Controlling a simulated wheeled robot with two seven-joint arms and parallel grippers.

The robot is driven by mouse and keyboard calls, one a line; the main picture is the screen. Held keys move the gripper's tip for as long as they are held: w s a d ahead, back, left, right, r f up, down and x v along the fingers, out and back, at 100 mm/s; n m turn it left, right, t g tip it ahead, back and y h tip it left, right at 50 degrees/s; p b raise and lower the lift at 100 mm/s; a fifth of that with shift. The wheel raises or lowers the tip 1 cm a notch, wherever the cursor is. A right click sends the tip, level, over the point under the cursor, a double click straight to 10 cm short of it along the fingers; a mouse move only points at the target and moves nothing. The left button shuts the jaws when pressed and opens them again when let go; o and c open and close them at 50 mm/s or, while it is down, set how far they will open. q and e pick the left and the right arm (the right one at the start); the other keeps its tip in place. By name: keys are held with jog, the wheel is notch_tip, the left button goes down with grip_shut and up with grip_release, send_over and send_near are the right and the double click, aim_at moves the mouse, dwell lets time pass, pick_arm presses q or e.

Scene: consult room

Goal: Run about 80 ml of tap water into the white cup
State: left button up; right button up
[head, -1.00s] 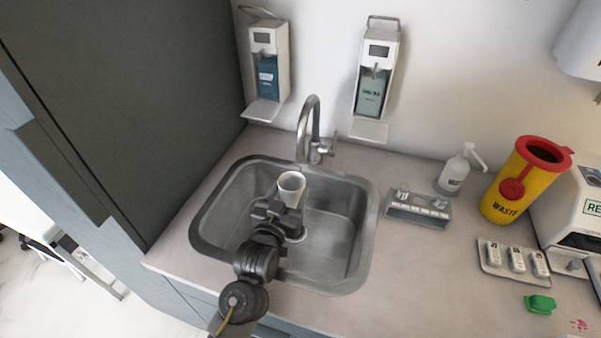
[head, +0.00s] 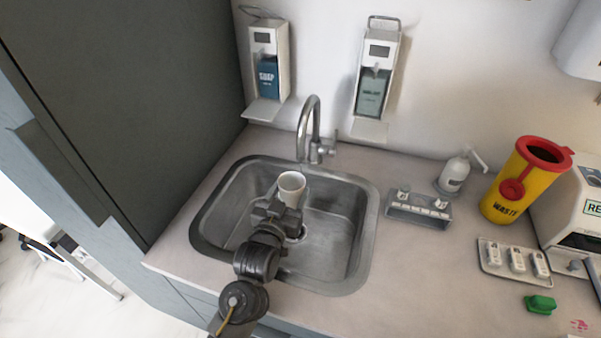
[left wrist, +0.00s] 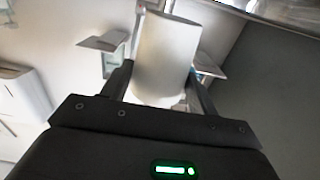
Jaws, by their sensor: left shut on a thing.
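The white cup (head: 291,187) is upright above the sink basin, its open mouth near and just below the faucet spout. My left gripper (head: 275,212) is shut on the cup. In the left wrist view the cup (left wrist: 165,57) sits between the two fingers of the gripper (left wrist: 160,90). The faucet (head: 312,130) is a curved metal spout behind the basin, with a small lever on its right side. No water stream is visible. The inside of the cup looks empty, but its bottom cannot be seen clearly. My right gripper is not in view.
The steel sink (head: 345,240) is otherwise clear. Two wall dispensers (head: 268,75) hang behind it. To the right are a metal holder (head: 418,212), a pump bottle (head: 455,175), a yellow waste bin (head: 505,200), a tray (head: 494,268) and a green item (head: 540,304). A tall cabinet (head: 130,100) borders the left.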

pick_arm(q)
jog(key=shift+r, duration=3.05)
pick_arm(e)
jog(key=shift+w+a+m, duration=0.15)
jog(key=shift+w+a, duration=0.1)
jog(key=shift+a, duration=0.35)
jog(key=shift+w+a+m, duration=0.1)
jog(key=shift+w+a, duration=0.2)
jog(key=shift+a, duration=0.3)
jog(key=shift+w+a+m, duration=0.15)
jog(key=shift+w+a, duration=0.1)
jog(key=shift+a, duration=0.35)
